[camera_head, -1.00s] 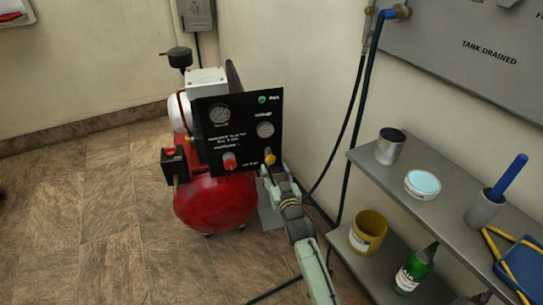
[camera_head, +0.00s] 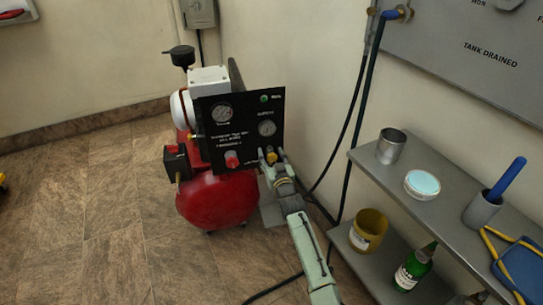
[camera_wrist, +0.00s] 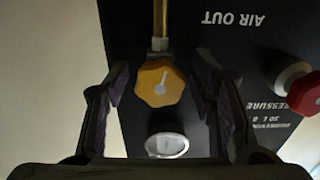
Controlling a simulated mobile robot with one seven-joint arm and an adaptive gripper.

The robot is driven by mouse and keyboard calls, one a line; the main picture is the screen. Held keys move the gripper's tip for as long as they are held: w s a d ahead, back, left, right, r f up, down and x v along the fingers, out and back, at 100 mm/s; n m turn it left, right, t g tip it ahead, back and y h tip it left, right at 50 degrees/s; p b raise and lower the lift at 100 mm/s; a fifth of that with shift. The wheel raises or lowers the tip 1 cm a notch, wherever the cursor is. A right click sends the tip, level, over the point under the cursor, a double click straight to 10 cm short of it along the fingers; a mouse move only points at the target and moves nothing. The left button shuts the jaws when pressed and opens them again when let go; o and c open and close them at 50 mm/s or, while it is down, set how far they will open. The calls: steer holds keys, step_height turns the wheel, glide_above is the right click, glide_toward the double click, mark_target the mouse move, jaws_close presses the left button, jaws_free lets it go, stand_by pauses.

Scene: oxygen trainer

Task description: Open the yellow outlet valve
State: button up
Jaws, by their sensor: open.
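The yellow outlet valve (camera_head: 271,156) is a lobed knob low on the right of the compressor's black panel (camera_head: 240,127). In the wrist view the yellow knob (camera_wrist: 159,82) has a pale pointer mark and sits between my two fingers, a little beyond their tips. My gripper (camera_head: 270,155) is open in front of the knob, with a finger on each side of it; it also shows in the wrist view (camera_wrist: 160,84). I see no finger touching the knob. A brass pipe (camera_wrist: 160,25) runs from the knob.
A red knob (camera_head: 232,159) is left of the yellow one. The red tank (camera_head: 217,200) sits below the panel. A shelf (camera_head: 440,215) with a metal cup (camera_head: 390,146), a yellow pot (camera_head: 368,231) and a green bottle (camera_head: 415,268) stands at right. Hoses (camera_head: 352,120) hang between.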

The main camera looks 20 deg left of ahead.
steer(key=shift+c, duration=0.3)
steer(key=c, duration=1.1)
steer(key=shift+f+n+b, duration=0.15)
steer(key=shift+n+b, duration=0.7)
steer(key=shift+n, duration=0.75)
steer(key=o, duration=1.2)
steer(key=shift+c, duration=0.2)
steer(key=shift+s, duration=0.1)
